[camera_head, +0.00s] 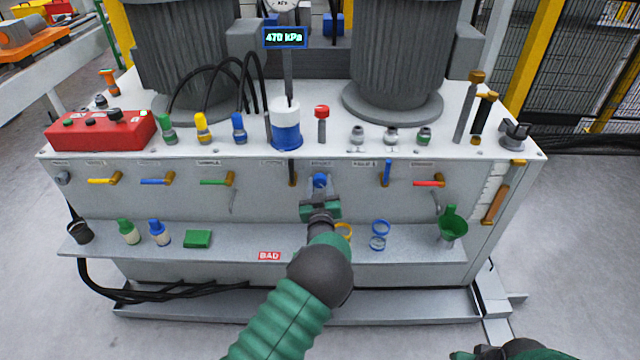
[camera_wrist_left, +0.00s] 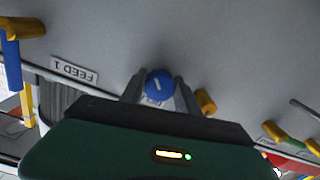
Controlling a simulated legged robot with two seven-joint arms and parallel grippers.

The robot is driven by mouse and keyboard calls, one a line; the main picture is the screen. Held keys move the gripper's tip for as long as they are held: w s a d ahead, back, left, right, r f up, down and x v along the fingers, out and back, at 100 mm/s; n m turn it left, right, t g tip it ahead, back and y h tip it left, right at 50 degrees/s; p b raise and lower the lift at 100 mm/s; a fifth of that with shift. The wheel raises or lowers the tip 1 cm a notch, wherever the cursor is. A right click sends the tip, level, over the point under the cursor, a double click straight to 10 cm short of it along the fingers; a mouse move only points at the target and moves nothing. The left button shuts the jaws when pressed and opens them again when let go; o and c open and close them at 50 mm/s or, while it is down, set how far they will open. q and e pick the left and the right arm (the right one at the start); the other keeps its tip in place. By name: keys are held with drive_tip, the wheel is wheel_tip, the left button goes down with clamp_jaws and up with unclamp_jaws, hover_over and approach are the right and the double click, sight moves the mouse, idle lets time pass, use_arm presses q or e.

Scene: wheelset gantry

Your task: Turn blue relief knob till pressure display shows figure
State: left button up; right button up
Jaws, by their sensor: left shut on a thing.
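The blue relief knob (camera_head: 320,181) sits on the front panel of the grey cabinet, near its middle. My left gripper (camera_head: 320,190) reaches up to it and is shut on it. In the left wrist view the blue knob (camera_wrist_left: 159,84), with a white mark on its face, lies between the two grey fingers. The pressure display (camera_head: 285,38) stands on a post above the cabinet and reads 470 kPa. A bit of my right arm shows at the bottom right edge; its gripper cannot be made out.
Coloured lever handles flank the knob, among them a blue lever (camera_head: 387,173) and a red lever (camera_head: 428,183). The shelf (camera_head: 340,268) below holds bottles, blue rings and a green funnel (camera_head: 452,226). A red box (camera_head: 101,131) stands on top at left.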

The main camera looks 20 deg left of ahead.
use_arm(q)
drive_tip(key=shift+r, duration=0.1)
clamp_jaws()
drive_tip(key=shift+m, duration=0.6)
drive_tip(key=o, duration=1.1)
unclamp_jaws()
